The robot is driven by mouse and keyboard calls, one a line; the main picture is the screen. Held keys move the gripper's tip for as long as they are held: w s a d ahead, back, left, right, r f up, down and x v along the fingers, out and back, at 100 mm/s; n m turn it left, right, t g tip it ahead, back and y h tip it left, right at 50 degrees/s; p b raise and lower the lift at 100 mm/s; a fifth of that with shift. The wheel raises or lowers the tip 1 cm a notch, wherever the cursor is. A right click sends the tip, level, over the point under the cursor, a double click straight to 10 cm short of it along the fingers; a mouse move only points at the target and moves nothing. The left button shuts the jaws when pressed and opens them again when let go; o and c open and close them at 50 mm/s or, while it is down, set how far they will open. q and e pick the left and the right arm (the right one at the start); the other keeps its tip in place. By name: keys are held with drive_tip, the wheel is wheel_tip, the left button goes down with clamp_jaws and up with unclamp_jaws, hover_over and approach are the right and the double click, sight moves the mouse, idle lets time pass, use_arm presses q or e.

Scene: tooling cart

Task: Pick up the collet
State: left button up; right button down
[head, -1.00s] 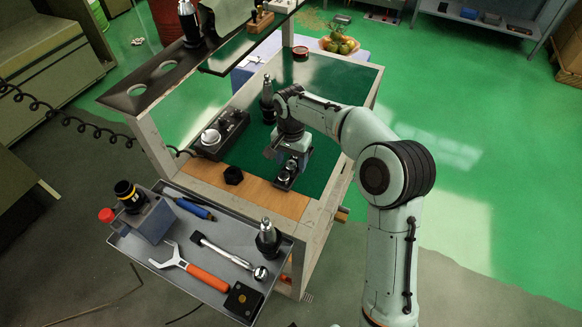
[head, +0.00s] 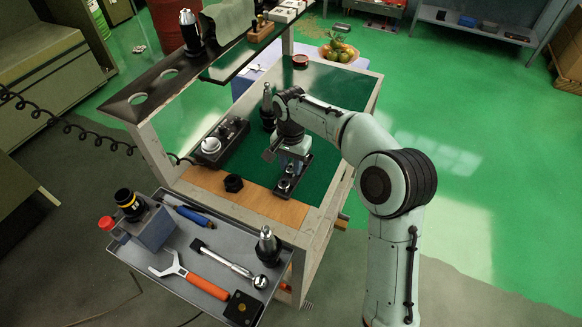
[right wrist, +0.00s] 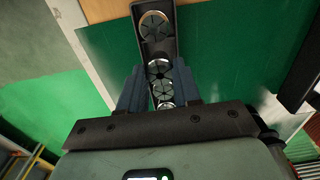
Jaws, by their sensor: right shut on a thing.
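Several metal collets with slotted faces sit in a row in a narrow black tray (right wrist: 140,12) on the green bench top. In the right wrist view, my right gripper (right wrist: 158,72) points down over the row, and its two blue fingers are shut on a collet (right wrist: 159,69) between them. Another collet (right wrist: 152,25) lies beyond the fingertips, and others are partly hidden nearer the palm. In the head view, my right gripper (head: 284,157) is over the tray (head: 280,193), and its fingertips are hard to make out. My left gripper is in neither view.
A black tool holder (head: 267,108) stands close behind the gripper. A dark box with a round dial (head: 211,145) and a black nut (head: 233,183) are left of it. The grey tool tray (head: 205,258) in front holds a wrench (head: 196,281) and other tools.

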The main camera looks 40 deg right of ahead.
sight(291, 167)
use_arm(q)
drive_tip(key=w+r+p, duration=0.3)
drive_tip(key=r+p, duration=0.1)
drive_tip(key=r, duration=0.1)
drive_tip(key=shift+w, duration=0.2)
use_arm(e)
wheel_tip(291, 167, up, 18)
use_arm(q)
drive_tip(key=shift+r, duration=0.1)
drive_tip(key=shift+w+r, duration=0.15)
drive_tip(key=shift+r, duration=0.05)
